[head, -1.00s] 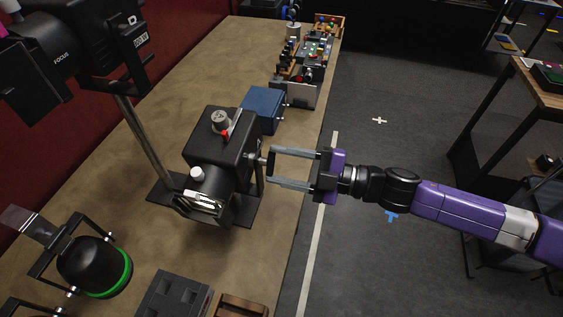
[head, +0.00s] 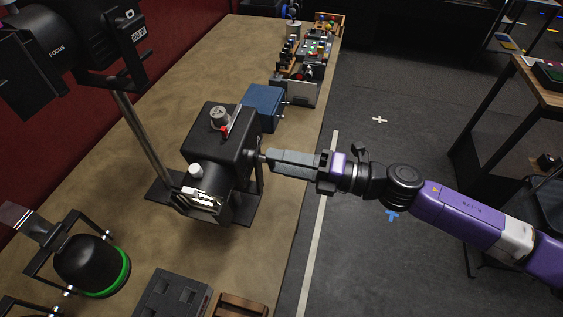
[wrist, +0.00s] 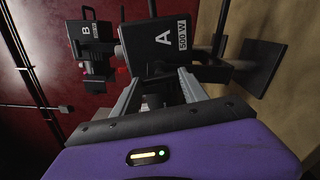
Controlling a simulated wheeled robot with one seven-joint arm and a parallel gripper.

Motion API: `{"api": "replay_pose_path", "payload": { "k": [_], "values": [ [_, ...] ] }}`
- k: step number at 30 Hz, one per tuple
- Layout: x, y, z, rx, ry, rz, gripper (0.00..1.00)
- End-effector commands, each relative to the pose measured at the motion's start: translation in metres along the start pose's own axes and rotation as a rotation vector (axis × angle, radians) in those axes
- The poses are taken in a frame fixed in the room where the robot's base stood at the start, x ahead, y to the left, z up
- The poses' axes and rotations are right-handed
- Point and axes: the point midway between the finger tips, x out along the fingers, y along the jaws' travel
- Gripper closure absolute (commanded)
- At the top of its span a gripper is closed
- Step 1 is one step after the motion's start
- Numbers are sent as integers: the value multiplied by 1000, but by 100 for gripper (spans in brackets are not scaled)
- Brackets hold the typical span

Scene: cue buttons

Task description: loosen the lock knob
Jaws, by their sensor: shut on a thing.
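The black lamp head (head: 222,140) stands on a dark base plate on the bench and has a grey dial and a red switch on top. It also shows, marked "A 500 W", in the wrist view (wrist: 165,45). The lock knob (head: 262,157) is on the lamp's right side, at the yoke arm, and is mostly covered by the fingertips. My gripper (head: 271,161) reaches in from the right and is shut on the knob. In the wrist view, its two grey fingers (wrist: 160,85) reach toward the lamp's side; the knob between them is too dark to make out.
A blue box (head: 263,106) and small control panels (head: 313,50) stand farther along the bench. A second lamp (head: 60,50) hangs at the upper left. A black lamp with a green ring (head: 93,265) lies at the lower left.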

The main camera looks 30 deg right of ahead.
Motion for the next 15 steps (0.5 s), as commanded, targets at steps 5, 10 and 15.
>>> {"api": "replay_pose_path", "payload": {
  "k": [5, 10, 15],
  "values": [
    [0, -2, -2, -77, 3, -1, 90],
    [0, -2, -1, -117, 3, -1, 90],
    [0, -1, -1, -131, 3, -1, 90]
  ]
}}
